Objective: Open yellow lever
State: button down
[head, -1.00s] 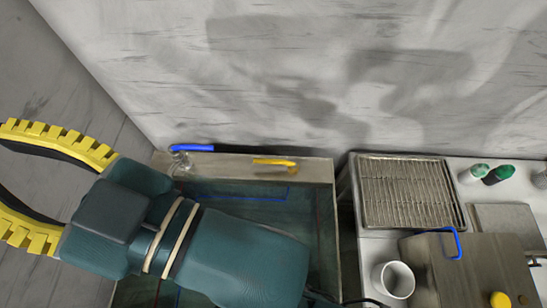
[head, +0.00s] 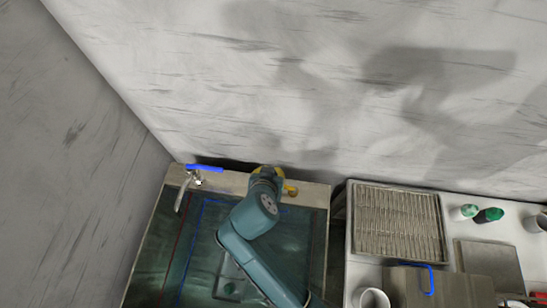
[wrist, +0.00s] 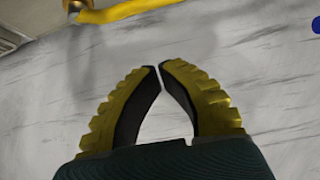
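The yellow lever (head: 291,190) is on the back ledge of the sink. In the head view my arm and gripper hide most of it, and only its right end shows. In the wrist view the lever (wrist: 125,10) crosses the top edge, with a brass-coloured fitting at its left end. My gripper (wrist: 160,66) has yellow ribbed fingers whose tips almost meet, with nothing between them. The fingertips appear just short of the lever in the wrist view, with pale wall behind them. I cannot tell the exact distance.
A blue lever (head: 205,168) with a metal tap stands left on the same ledge. The sink basin (head: 160,260) lies in front, and the grey wall (head: 330,120) rises close behind. A wire rack (head: 398,222), bottles and white cups are on the counter at right.

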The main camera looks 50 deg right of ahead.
jog(key=f, duration=0.2)
jog(key=d+f, duration=0.1)
jog(key=f, duration=0.1)
jog(key=w+f, duration=0.1)
jog(key=f, duration=0.1)
jog(key=shift+d, duration=0.35)
jog(key=shift+s+a+f, duration=0.1)
jog(key=shift+s+a, duration=0.05)
jog(key=shift+a, duration=0.2)
jog(key=shift+s+a, duration=0.1)
